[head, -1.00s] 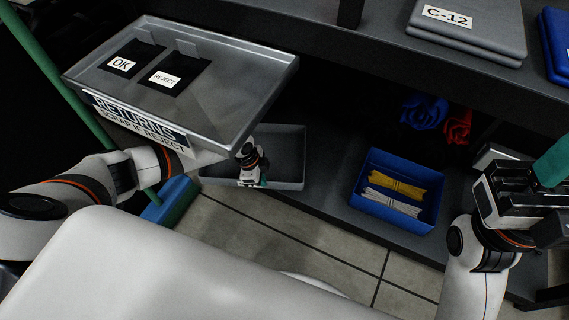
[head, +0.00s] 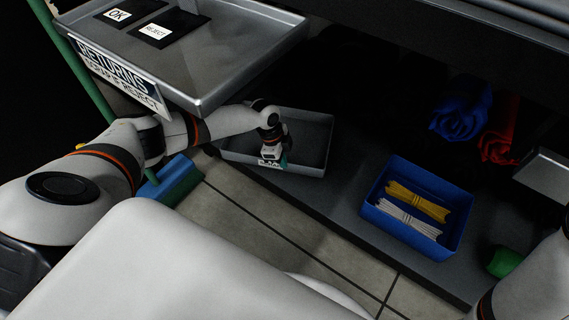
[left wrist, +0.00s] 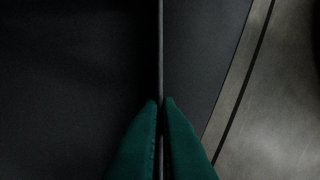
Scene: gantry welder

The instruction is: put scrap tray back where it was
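The scrap tray, a shallow grey open box (head: 313,122), is at the left part of the dark lower shelf (head: 335,192), under the returns tray. It looks empty. My left gripper (head: 272,163) reaches down at its near wall. In the left wrist view, the two teal fingers (left wrist: 162,135) close on the thin upright tray wall (left wrist: 160,50), one on each side. Whether the tray's bottom rests fully on the shelf cannot be told. My right gripper is out of view; only part of its arm shows at lower right.
A blue bin (head: 372,207) with yellow and white bundles stands right of the tray. A green item (head: 505,262) lies at right.

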